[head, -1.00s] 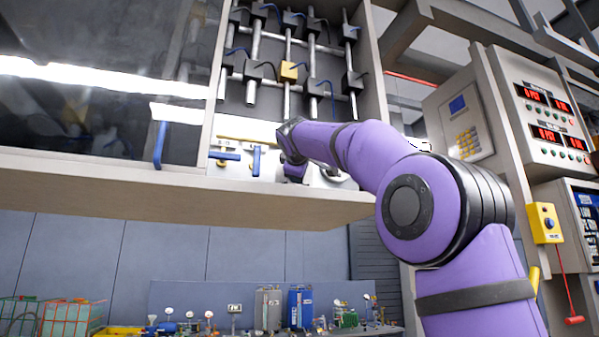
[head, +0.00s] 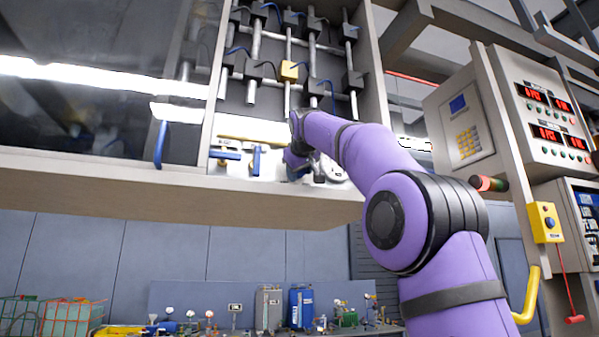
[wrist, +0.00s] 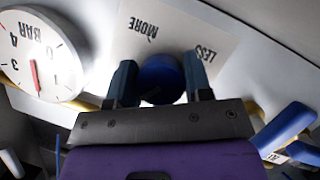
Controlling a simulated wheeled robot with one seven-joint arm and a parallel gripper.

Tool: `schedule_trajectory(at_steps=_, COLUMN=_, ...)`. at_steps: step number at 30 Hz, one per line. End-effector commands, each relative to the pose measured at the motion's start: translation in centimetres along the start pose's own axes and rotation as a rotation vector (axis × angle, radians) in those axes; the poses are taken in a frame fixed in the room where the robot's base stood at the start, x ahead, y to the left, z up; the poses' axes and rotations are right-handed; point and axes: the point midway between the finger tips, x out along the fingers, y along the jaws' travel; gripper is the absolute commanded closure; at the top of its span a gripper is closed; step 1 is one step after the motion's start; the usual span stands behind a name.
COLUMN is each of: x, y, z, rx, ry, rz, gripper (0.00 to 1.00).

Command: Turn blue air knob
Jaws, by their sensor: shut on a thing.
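The round blue air knob (wrist: 160,80) sits on a pale panel in the wrist view, below a plate (wrist: 175,38) lettered MORE and LESS, which appears upside down. My gripper (wrist: 161,76) has one dark finger on each side of the knob and is shut on it. In the head view my gripper (head: 297,160) reaches the white panel inside the open cabinet; the knob is mostly hidden there by my wrist. A white BAR gauge (wrist: 42,55) with a red needle is left of the knob in the wrist view.
Blue lever handles (head: 256,160) are left of my gripper in the head view; one also shows at right in the wrist view (wrist: 285,128). The cabinet's lower ledge (head: 200,200) runs beneath. A control box (head: 545,115) with red displays stands at right.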

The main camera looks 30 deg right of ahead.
Motion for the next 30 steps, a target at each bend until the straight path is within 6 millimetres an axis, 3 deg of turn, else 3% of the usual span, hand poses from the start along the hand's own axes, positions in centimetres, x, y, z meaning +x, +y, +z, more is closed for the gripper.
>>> schedule_trajectory(at_steps=17, x=0.12, y=-0.10, z=0.10, rx=0.028, ry=-0.004, rz=-0.014, gripper=0.77)
schedule_trajectory(at_steps=18, x=0.12, y=-0.10, z=0.10, rx=0.028, ry=-0.004, rz=-0.014, gripper=0.47)
schedule_trajectory(at_steps=21, x=0.10, y=-0.08, z=0.08, rx=0.027, ry=-0.003, rz=-0.013, gripper=0.28)
schedule_trajectory(at_steps=30, x=-0.18, y=-0.03, z=0.01, rx=0.028, ry=-0.001, rz=-0.012, gripper=0.28)
